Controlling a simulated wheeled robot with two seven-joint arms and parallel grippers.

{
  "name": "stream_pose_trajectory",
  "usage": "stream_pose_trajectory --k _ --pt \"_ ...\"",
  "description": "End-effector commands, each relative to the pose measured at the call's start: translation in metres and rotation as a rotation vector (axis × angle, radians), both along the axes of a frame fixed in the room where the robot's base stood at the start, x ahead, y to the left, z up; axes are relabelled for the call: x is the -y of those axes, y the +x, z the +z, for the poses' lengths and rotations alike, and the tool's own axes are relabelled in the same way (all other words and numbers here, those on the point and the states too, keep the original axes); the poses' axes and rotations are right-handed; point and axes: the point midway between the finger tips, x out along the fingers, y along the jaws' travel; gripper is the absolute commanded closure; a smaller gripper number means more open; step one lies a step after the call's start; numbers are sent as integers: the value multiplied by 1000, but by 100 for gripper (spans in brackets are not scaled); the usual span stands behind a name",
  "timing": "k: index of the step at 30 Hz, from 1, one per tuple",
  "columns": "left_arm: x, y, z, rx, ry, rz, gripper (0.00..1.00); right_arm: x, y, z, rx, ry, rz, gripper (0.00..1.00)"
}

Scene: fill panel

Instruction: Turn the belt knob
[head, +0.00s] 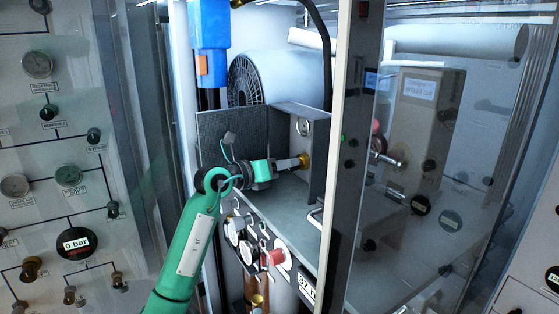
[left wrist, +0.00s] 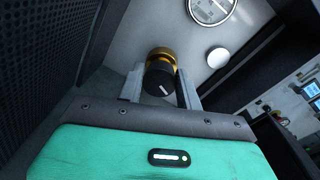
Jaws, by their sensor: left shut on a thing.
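The belt knob is a black knob with a white mark and a brass collar, on a grey panel wall. In the left wrist view the knob (left wrist: 160,79) sits between the two grey fingers of my left gripper (left wrist: 160,86). The fingers are shut on it from both sides. In the head view my green left arm reaches into the cabinet, and the left gripper (head: 297,163) meets the brass collar (head: 304,160) on the side wall. The knob's black part is hidden by the fingers there. My right gripper does not show.
A round gauge (left wrist: 211,8) and a pale round button (left wrist: 218,57) are beside the knob. A dark perforated wall (left wrist: 55,40) stands close on the left. A glass door (head: 430,150) with a pale frame post (head: 334,150) is right of my arm. Below is a panel with a red knob (head: 275,257).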

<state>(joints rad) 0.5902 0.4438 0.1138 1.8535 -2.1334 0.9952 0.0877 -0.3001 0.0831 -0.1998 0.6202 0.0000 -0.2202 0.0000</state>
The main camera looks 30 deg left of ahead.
Motion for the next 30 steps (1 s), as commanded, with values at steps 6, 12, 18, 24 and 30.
stream_pose_trajectory --k 6,12,18,24,30 --pt "0 0 0 -52 -82 -1 88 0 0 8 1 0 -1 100" --pt "0 0 0 -72 -117 -1 88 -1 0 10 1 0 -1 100" --pt "0 0 -1 -75 -125 -2 88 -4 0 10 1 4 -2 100" --pt "0 0 -1 -74 -124 -1 88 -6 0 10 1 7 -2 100" --pt "0 0 -1 -74 -124 -1 45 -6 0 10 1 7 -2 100"
